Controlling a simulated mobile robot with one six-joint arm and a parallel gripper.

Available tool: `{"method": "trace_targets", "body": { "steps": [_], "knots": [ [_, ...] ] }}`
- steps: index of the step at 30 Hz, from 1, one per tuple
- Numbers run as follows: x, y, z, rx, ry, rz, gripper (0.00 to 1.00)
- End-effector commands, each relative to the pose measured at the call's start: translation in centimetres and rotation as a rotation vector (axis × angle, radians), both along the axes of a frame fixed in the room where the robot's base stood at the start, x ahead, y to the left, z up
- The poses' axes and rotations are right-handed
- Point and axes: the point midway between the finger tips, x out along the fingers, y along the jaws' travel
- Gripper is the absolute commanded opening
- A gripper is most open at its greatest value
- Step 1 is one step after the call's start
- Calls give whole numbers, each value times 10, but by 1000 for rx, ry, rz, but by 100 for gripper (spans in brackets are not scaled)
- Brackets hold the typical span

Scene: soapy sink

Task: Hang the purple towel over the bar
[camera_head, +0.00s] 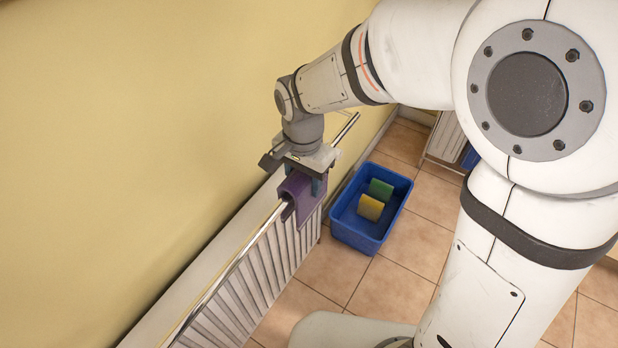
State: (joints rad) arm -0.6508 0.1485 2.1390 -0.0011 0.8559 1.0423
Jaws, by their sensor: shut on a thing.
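The purple towel (301,197) is draped over the metal bar (241,254) above the radiator, with folds hanging on both sides of it. My gripper (306,182) points down from above and is shut on the top of the towel, right at the bar. The gripper body hides part of the towel's top and the stretch of bar behind it. The bar shows again beyond the gripper, to its upper right.
A white ribbed radiator (262,268) stands along the yellow wall (110,130) below the bar. A blue bin (364,237) on the tiled floor holds a green sponge (381,189) and a yellow sponge (370,207).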

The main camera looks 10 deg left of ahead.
Motion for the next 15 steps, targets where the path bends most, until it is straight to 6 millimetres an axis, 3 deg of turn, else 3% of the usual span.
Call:
{"method": "trace_targets", "body": {
  "steps": [14, 15],
  "knots": [
    [0, 0, -6, 0, 0, -1, 20],
    [0, 0, -6, 0, 0, -1, 48]
  ]
}}
